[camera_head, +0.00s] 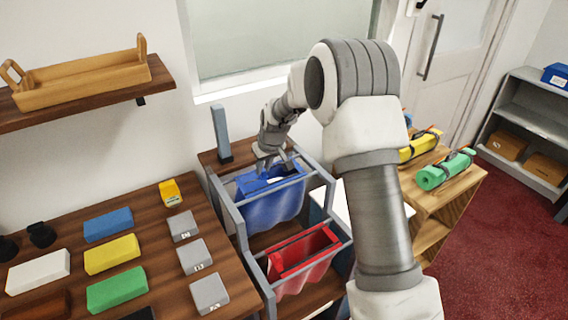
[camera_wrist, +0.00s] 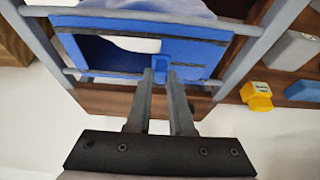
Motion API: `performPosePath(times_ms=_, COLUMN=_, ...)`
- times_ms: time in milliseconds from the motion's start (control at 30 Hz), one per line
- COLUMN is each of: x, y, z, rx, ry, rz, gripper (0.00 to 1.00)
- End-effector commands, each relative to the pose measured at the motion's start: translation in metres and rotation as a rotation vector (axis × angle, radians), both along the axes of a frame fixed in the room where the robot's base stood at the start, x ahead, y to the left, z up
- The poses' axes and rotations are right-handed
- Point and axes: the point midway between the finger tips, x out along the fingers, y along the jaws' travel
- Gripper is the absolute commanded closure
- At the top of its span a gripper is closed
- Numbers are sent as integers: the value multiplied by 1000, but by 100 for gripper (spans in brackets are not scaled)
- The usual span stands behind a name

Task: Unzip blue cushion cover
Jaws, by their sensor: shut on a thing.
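The blue cushion cover (camera_head: 270,208) hangs in the rear part of a grey rack. In the wrist view its blue top (camera_wrist: 205,50) has dark strips along it. A gap in the top, left of the fingers, shows a dark inside and a white patch. A small blue zip pull (camera_wrist: 160,60) sits at the near edge of the top. My gripper (camera_wrist: 160,74) is shut on this pull, with one finger on each side. In the head view my gripper (camera_head: 270,158) is over the cover's back edge, and the pull is too small to make out.
A red cover (camera_head: 302,254) hangs in front of the blue one in the grey rack (camera_head: 238,216). The rack's rails run close around my gripper. A grey post (camera_head: 221,135) stands behind left. Coloured blocks, including a yellow one (camera_head: 112,254), lie on the left table.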

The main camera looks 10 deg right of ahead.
Motion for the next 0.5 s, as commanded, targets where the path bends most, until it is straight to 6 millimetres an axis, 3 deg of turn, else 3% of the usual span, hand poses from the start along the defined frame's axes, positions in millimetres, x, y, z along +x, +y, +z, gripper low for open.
performPosePath(times_ms=200, x=-18, y=43, z=-1, rx=-3, ry=-4, rz=3, gripper=100)
performPosePath(times_ms=500, x=-27, y=65, z=0, rx=-2, ry=-2, rz=-2, gripper=100)
